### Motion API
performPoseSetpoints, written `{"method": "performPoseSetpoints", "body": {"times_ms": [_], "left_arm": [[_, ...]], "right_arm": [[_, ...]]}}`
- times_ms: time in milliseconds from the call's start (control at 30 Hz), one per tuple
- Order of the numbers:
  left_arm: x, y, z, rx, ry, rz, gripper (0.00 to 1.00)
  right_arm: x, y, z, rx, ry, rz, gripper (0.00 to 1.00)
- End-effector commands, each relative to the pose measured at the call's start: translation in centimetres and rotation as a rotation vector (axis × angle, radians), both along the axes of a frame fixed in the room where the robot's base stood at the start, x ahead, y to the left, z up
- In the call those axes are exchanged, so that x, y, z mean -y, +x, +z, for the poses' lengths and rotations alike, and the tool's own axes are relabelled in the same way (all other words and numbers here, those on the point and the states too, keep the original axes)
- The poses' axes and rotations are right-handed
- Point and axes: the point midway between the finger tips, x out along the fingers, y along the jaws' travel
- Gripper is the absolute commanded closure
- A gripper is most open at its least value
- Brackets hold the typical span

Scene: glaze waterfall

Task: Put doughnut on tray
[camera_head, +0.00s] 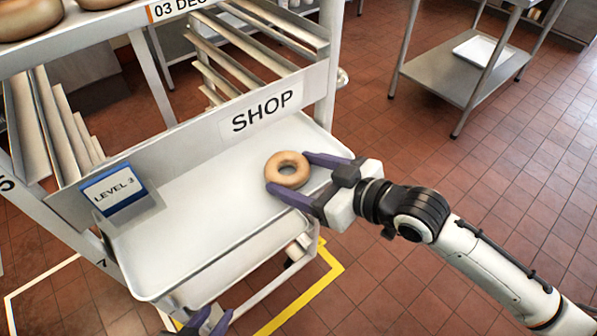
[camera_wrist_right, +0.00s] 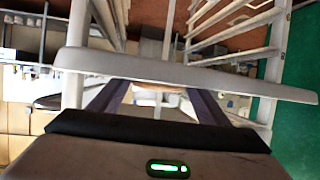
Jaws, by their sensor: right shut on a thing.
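A golden-brown ring doughnut (camera_head: 287,169) is over the right part of a white tray (camera_head: 195,225) on the rack below the SHOP sign. My right gripper (camera_head: 293,178) reaches in from the right, with its purple fingers closed on opposite sides of the doughnut. I cannot tell whether the doughnut touches the tray. In the right wrist view a small brown part of the doughnut (camera_wrist_right: 172,91) shows between the fingers, mostly hidden behind a pale bar. My left gripper (camera_head: 207,322) shows only as purple fingertips at the bottom edge, below the tray, apart from the doughnut.
A blue LEVEL 3 sign (camera_head: 114,190) stands at the tray's left end. The SHOP panel (camera_head: 262,112) runs along the tray's back. More doughnuts (camera_head: 30,18) sit on the upper shelf. A steel table (camera_head: 455,75) stands at the back right. The tray's middle is clear.

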Motion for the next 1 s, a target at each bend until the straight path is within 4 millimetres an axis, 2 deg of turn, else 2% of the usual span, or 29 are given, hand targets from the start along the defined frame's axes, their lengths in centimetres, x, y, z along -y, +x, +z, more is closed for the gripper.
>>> {"method": "performPoseSetpoints", "body": {"times_ms": [33,133,500,667,1000], "left_arm": [[0.0,0.0,-0.1,-0.001,0.000,0.000,0.67],[0.0,0.0,0.0,-0.001,0.000,0.000,0.67],[0.0,-0.1,0.1,-0.001,-0.001,-0.001,0.67],[0.0,-0.1,0.1,-0.001,0.000,-0.001,0.67],[0.1,-0.1,0.1,0.000,-0.001,-0.002,0.67]], "right_arm": [[0.0,0.0,-0.2,-0.001,-0.001,0.000,0.28],[0.0,0.0,-0.2,-0.001,-0.001,0.000,0.12],[0.1,-0.1,0.3,-0.001,-0.001,0.000,0.11],[1.7,-1.6,0.9,-0.001,-0.006,0.000,0.11],[6.4,-6.2,3.7,-0.003,-0.006,0.001,0.11]]}}
